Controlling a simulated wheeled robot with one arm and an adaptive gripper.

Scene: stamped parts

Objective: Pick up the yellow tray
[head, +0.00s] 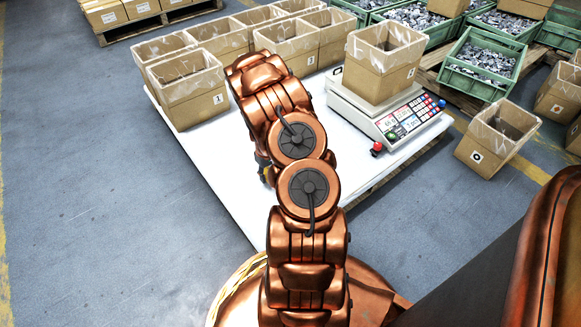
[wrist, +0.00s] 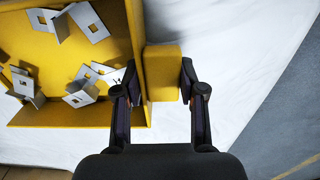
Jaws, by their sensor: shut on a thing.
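The yellow tray (wrist: 65,116) shows in the wrist view at the left. It holds several bent grey metal parts (wrist: 88,22) with square holes. A yellow block-like handle (wrist: 162,72) sticks out from its right side. My gripper (wrist: 160,85) is shut on this handle, one finger on each side of it. In the head view my copper-coloured arm covers most of the tray, and only a small yellow patch (head: 262,167) shows beside the arm.
A white table (head: 215,170) lies under the arm. Open cardboard boxes (head: 188,90) line its back left. A scale (head: 390,115) bearing a box (head: 381,70) stands at the right. Green crates of metal parts (head: 482,62) are at the back right. The table's front left is clear.

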